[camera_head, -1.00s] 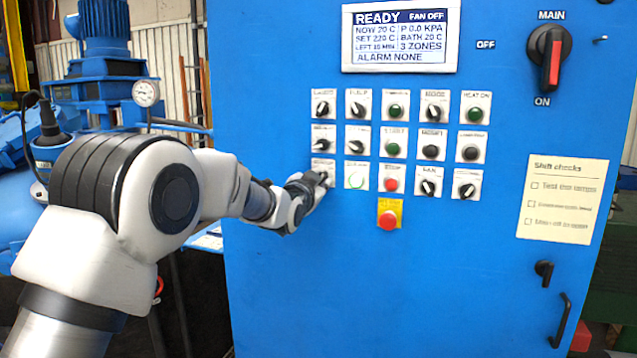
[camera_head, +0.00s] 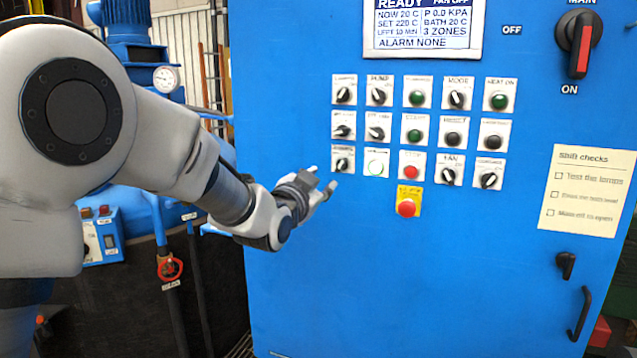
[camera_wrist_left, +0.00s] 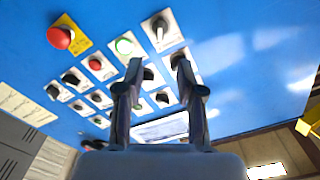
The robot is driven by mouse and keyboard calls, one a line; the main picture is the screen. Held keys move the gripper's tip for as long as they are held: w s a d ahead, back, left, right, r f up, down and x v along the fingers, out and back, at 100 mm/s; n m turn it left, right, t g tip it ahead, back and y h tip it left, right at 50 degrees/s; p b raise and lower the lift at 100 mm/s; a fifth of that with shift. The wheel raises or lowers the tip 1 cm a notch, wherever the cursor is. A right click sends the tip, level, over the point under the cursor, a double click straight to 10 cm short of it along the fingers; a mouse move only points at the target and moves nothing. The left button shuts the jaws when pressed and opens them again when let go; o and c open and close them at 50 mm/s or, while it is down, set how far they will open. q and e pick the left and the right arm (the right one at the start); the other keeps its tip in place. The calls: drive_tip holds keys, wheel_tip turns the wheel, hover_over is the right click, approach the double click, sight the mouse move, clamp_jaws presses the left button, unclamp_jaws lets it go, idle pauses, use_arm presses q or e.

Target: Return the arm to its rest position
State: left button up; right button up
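My left arm comes in from the left in the head view. Its gripper (camera_head: 322,185) is just left of and below the bottom-left knob (camera_head: 343,160) on the blue cabinet (camera_head: 330,285), apart from the panel. In the left wrist view the two fingers of the gripper (camera_wrist_left: 158,66) are spread with nothing between them. The same knob (camera_wrist_left: 159,27) shows beyond the fingertips in that view. My right gripper is not in view.
The panel carries several knobs and buttons, with a lit white-green button (camera_head: 376,163) and a red emergency stop (camera_head: 407,208). A gauge (camera_head: 165,78) and a red valve handle (camera_head: 170,268) are at left. The lower cabinet front is clear.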

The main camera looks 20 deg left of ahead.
use_arm(q)
drive_tip(key=shift+f, duration=0.1)
idle(0.3)
drive_tip(key=s+f+g, duration=0.2)
drive_tip(key=f+g, duration=0.1)
drive_tip(key=f, duration=1.4)
drive_tip(key=s+f+g, duration=0.2)
drive_tip(key=f+g, duration=0.2)
drive_tip(key=f, duration=1.4)
drive_tip(key=s+a+f+n+g, duration=0.15)
drive_tip(key=s+f+g, duration=0.35)
drive_tip(key=s+f, duration=1.1)
drive_tip(key=s+f+n+g, duration=0.2)
drive_tip(key=s+f+g, duration=0.1)
drive_tip(key=s, duration=0.9)
drive_tip(key=s+f+n+g, duration=0.3)
drive_tip(key=s+f, duration=0.1)
drive_tip(key=s, duration=0.7)
drive_tip(key=shift+s+d, duration=0.15)
drive_tip(key=shift+s, duration=0.25)
drive_tip(key=shift+f+n, duration=0.1)
drive_tip(key=shift+n, duration=0.15)
